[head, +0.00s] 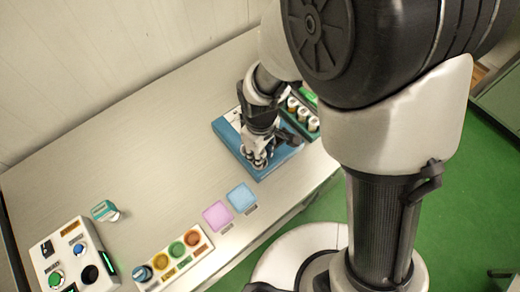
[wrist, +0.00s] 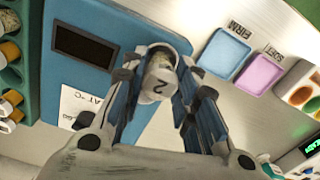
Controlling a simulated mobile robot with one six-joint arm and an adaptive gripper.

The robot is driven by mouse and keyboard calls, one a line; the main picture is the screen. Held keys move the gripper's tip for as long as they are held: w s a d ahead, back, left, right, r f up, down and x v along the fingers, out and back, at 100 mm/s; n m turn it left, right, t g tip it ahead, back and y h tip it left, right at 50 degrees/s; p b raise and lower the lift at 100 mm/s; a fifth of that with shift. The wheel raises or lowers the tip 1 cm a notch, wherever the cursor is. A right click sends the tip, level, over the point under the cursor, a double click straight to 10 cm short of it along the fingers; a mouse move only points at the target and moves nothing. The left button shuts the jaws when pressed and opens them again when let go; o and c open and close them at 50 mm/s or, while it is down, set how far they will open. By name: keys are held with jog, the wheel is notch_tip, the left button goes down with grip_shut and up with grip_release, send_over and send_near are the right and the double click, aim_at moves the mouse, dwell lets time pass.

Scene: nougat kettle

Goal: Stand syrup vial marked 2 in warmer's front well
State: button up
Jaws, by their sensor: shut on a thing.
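The syrup vial marked 2 (wrist: 157,84) is a small white cylinder with a black "2" on its side. My gripper (wrist: 161,70) is shut on it, one finger on each side. The blue warmer (wrist: 60,95) lies beneath, with a dark rectangular panel (wrist: 84,47) and a white label reading "AT °C" (wrist: 80,104). In the head view my gripper (head: 258,158) points down over the near left part of the warmer (head: 275,168). My fingers and the vial hide the spot below, so I cannot tell whether the vial is inside a well or above it.
A green rack (head: 299,124) of white-and-orange vials stands just right of the warmer. Blue (head: 242,197) and pink (head: 217,216) pads, labelled FIRM and SOFT, lie in front. A tray of coloured cups (head: 205,243), a teal-topped bottle (head: 105,211) and a button box (head: 75,262) stand further left.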

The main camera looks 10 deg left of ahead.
jog(key=shift+f+b, duration=0.4)
jog(key=shift+f, duration=0.45)
jog(key=shift+f+b, duration=0.55)
jog(key=shift+f, duration=0.1)
dwell(0.6)
jog(key=o, duration=0.8)
jog(key=shift+c, duration=0.2)
jog(key=shift+r, duration=0.15)
jog(key=shift+r+p, duration=4.4)
jog(key=shift+r, duration=1.05)
